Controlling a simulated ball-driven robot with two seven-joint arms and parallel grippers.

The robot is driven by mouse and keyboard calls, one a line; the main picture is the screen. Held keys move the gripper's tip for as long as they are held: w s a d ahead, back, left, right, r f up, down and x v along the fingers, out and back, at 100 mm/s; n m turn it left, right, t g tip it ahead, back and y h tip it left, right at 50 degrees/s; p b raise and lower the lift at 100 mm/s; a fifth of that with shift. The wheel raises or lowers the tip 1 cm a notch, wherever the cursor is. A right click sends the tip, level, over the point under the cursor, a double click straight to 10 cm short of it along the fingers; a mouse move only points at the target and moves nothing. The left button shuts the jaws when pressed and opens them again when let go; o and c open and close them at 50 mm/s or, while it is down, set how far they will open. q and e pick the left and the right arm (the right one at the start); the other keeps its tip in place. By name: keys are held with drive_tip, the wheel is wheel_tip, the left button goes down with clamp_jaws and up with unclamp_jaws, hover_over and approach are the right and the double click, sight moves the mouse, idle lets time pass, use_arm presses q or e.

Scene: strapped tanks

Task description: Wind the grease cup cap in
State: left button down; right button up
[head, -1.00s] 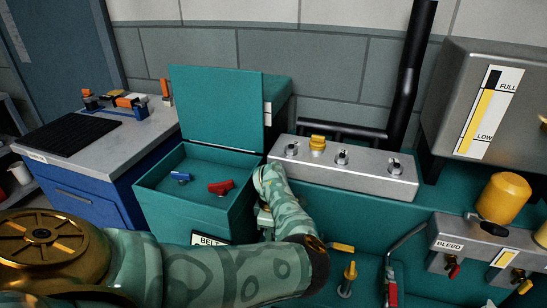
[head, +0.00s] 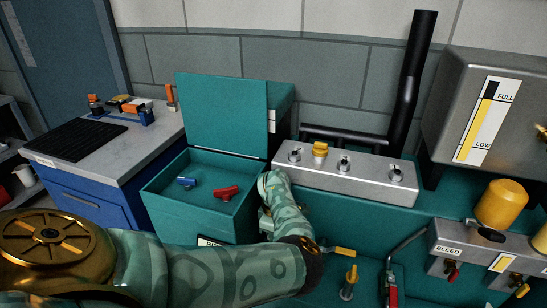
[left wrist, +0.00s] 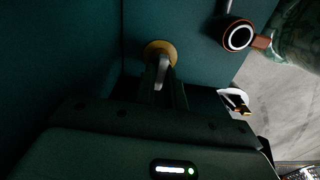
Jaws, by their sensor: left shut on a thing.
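My left gripper (left wrist: 163,85) is shut on a pale grey piece (left wrist: 162,72) in the left wrist view. A tan, brass-coloured round disc (left wrist: 152,48) sits right behind that piece, against a dark teal wall; I cannot tell for sure whether this is the grease cup cap. In the head view my left arm comes in from the left and bends up beside the teal box, and its fingertips and what they hold are hidden. A yellow cap (head: 319,149) stands on one fitting of the metal block (head: 345,178). My right gripper is not in view.
The open teal box (head: 190,222) holds a blue valve handle (head: 186,182) and a red one (head: 227,193). To the right are a yellow cylinder (head: 502,203), the bleed block (head: 452,242) and a lever (head: 405,246). A grey worktop (head: 150,150) is at left.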

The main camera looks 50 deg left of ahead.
use_arm(q)
drive_tip(key=c, duration=1.5)
unclamp_jaws()
drive_tip(key=shift+o, duration=0.2)
